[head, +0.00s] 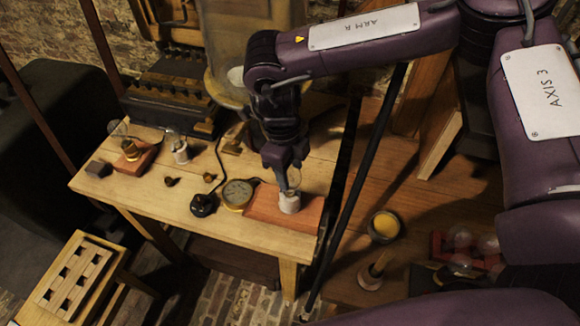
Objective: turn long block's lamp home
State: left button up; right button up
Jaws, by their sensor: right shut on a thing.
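The long block (258,206) is a reddish slab on the right end of the pale wooden table. A white round socket (289,204) stands on its right part. A clear glass lamp (294,178) is upright at the socket. My right gripper (288,186) comes down from above and is shut around the lamp's glass. The fingers hide part of the glass, and I cannot tell how deep the lamp sits. My left gripper is not in view.
A round brass gauge (238,193) and a black knob-like piece (203,205) stand left of the long block. A shorter block (134,160) with a bulb and another white-based bulb (180,152) are farther left. A dark rack (170,100) lines the back.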

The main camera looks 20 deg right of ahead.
jog(key=shift+c, duration=0.9)
jog(key=m+p, duration=0.1)
jog(key=m, duration=0.3)
jog(key=shift+r, duration=0.1)
jog(key=m, duration=0.2)
jog(key=shift+m+y, duration=0.3)
jog(key=shift+p, duration=0.3)
jog(key=m+p, duration=0.1)
jog(key=m, duration=0.2)
jog(key=shift+m, duration=0.3)
jog(key=shift+m+y+p, duration=0.4)
jog(key=shift+m+p, duration=0.1)
jog(key=shift+m, duration=0.9)
